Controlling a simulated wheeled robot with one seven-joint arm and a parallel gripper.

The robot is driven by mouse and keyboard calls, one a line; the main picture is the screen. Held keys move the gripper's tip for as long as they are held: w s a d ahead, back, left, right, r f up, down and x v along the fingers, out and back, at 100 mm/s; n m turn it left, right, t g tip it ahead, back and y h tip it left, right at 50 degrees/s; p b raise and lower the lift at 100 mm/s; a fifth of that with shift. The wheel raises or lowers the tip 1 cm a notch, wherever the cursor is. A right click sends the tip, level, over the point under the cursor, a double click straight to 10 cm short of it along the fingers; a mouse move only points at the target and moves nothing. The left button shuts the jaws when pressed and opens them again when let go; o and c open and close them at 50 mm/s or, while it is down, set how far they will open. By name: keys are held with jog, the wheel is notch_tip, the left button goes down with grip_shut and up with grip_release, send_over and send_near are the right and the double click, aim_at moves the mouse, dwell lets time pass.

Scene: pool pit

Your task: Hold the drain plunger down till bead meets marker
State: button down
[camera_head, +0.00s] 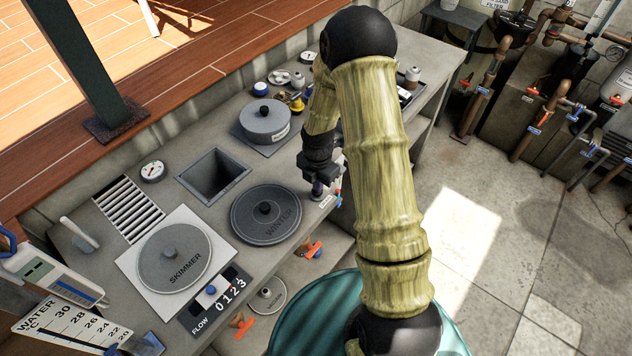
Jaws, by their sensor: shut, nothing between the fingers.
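My gripper (318,178) is shut, pointing down at the bench's front edge, right of the WINTER lid. A small dark purple knob, seemingly the drain plunger (318,189), shows right under the fingertips. I cannot tell whether they touch it or how far it is pressed. A small white label (327,201) lies beside it, its text too small to read. Just right is a thin upright piece with red and blue parts (338,195), possibly the bead and marker. My arm partly hides this area, and I cannot tell whether they meet.
The grey WINTER lid (265,215), an open square pit (213,175) and the SKIMMER lid (173,257) lie left of my gripper. A FLOW panel (216,300) sits at the front edge. Orange-handled valves (312,250) are below the bench. Pipes stand at right beyond open floor.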

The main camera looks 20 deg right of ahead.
jog(key=shift+s+f, duration=0.45)
jog(key=shift+f, duration=0.05)
jog(key=shift+w+r+p, duration=0.2)
jog(key=shift+r+p, duration=0.45)
jog(key=shift+p, duration=0.1)
notch_tip(320, 180, up, 4)
jog(key=p, duration=0.2)
jog(key=shift+f+p, duration=0.15)
jog(key=shift+p, duration=0.15)
notch_tip(320, 180, up, 10)
jog(key=b, duration=0.2)
jog(key=shift+w, duration=0.25)
